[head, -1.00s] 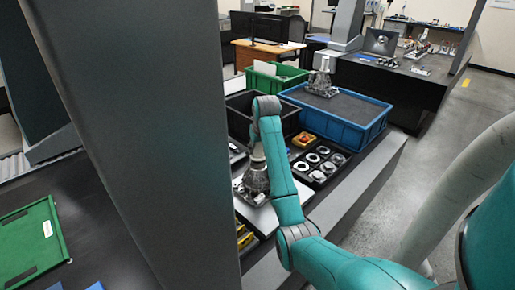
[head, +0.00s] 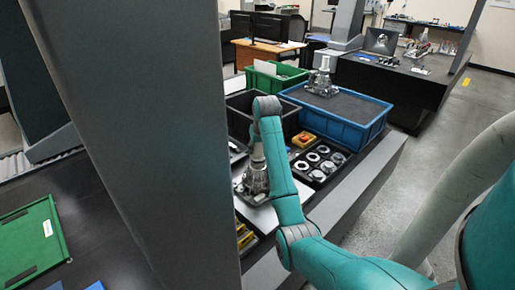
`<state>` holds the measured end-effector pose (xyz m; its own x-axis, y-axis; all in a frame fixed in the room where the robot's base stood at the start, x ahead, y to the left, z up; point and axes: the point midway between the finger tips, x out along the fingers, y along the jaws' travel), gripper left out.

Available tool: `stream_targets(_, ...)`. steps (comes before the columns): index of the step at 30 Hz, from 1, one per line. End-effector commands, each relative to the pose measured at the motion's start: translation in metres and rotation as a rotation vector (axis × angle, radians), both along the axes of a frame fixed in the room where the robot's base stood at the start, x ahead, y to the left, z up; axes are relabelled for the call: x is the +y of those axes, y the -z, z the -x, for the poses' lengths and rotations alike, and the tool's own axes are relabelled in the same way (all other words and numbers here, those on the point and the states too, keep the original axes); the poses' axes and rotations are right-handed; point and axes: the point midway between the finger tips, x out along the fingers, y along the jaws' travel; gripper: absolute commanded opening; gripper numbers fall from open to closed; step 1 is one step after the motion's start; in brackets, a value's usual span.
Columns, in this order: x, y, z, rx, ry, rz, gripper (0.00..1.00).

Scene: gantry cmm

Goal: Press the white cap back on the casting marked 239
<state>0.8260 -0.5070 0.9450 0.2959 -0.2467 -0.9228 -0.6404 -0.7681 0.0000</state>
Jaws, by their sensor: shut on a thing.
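My gripper (head: 257,176) points down at the end of the teal arm, over a white sheet or plate (head: 264,218) on the bench. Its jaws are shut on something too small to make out. Grey metal shapes at and just below the jaws blend together, so I cannot tell gripper from casting there. Another grey metal casting (head: 322,84) stands upright on the blue tote's dark top. No marking 239 is readable, and I cannot pick out the white cap.
A blue tote (head: 345,122), a green crate (head: 268,84) and a black bin (head: 236,102) stand behind my gripper. A black tray (head: 313,179) with several ring-shaped parts lies to its right, with a red-and-yellow item (head: 303,139) nearby. A thick grey column (head: 150,130) blocks the left.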

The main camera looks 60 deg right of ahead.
Motion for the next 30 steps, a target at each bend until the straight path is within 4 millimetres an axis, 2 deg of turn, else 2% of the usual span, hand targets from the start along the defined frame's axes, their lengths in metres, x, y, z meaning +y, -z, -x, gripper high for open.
stream_targets(4, 0.0, 0.0, 0.0, 0.0, 0.0, 0.0, 0.18)
stream_targets(5, 0.0, 0.0, 0.0, 0.0, 0.0, 0.0, 0.44)
stream_targets(8, 0.0, 0.0, 0.0, 0.0, 0.0, 0.0, 0.69)
stream_targets(15, 0.0, 0.0, 0.0, 0.0, 0.0, 0.0, 0.7)
stream_targets(18, 0.0, 0.0, 0.0, 0.0, 0.0, 0.0, 0.95)
stream_targets(30, -0.0001, -0.0021, -0.0001, 0.0, 0.0, 0.0, 0.96)
